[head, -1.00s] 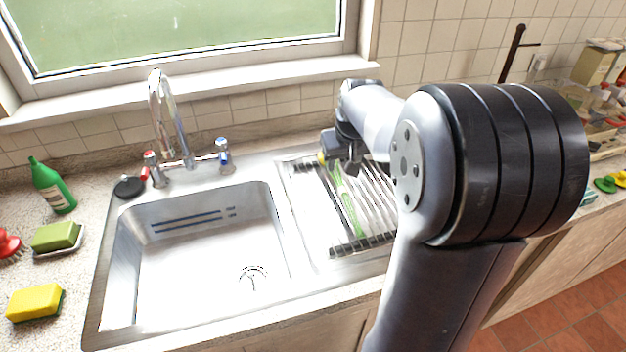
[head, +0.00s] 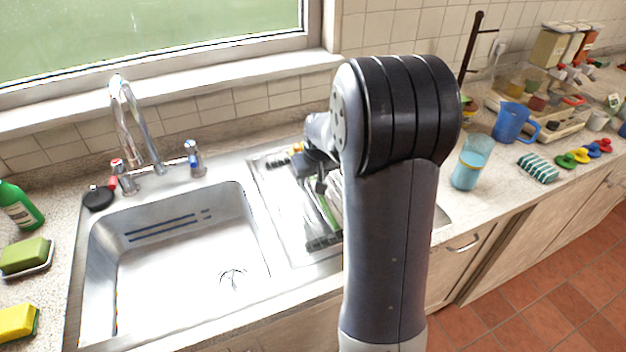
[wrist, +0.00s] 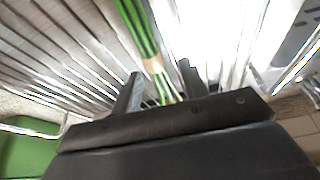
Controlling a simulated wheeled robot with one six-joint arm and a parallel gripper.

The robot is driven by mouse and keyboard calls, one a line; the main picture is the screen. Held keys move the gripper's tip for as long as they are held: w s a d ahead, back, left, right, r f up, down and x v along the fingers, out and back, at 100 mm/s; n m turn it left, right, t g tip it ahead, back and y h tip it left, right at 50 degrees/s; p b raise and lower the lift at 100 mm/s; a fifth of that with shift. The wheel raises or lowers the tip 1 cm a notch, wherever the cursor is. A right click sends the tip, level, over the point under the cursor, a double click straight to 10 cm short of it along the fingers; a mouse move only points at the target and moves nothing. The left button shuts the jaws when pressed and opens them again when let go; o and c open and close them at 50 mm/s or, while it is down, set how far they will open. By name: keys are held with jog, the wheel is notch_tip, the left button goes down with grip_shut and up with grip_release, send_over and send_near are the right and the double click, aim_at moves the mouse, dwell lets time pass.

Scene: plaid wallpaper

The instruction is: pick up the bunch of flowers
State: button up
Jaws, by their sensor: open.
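The bunch of flowers lies on the ribbed drainer beside the sink. Its green stems (head: 328,212) show in the head view, and a bit of yellow shows at the far end, behind my gripper. In the wrist view the green stems (wrist: 138,28) run down between my fingers, with a tan band around them. My gripper (wrist: 160,82) is open, with one finger on each side of the stems. In the head view my gripper (head: 318,182) is low over the drainer. The blossoms are mostly hidden by my arm.
The sink basin (head: 180,262) is left of the drainer, with a tap (head: 135,125) behind it. A glass (head: 471,163), a blue jug (head: 511,122) and a striped cloth (head: 538,167) stand on the right counter. A green bottle (head: 18,206) and sponges are at the left.

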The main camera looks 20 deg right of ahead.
jog(key=shift+c, duration=0.3)
grip_shut()
jog(key=shift+r, duration=0.1)
